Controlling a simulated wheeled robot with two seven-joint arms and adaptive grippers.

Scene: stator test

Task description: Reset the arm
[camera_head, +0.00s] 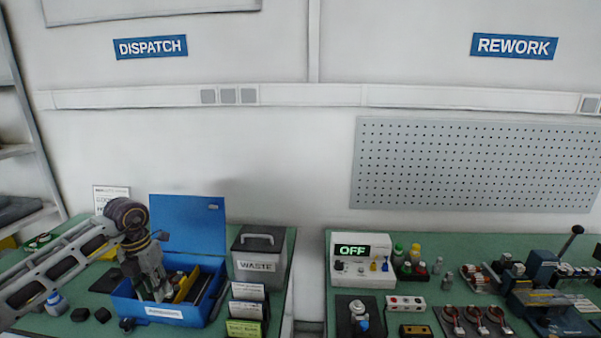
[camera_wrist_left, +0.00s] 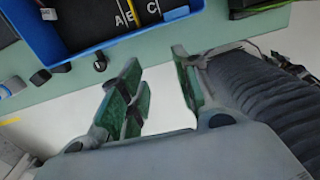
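My left arm comes in from the left in the head view. My left gripper (camera_head: 157,291) points down over the open blue box (camera_head: 165,312) on the left bench. In the left wrist view the two green-padded fingers of my left gripper (camera_wrist_left: 160,88) stand apart with nothing between them, and the blue box (camera_wrist_left: 95,48) shows beyond them. Whether the fingertips touch anything in the box cannot be told. My right gripper is not in view.
A grey WASTE bin (camera_head: 259,262) stands right of the box, with card holders (camera_head: 247,310) in front. A white unit reading OFF (camera_head: 362,268) stands on the right bench. A gap separates the two benches. Small black parts (camera_head: 90,315) lie left of the box.

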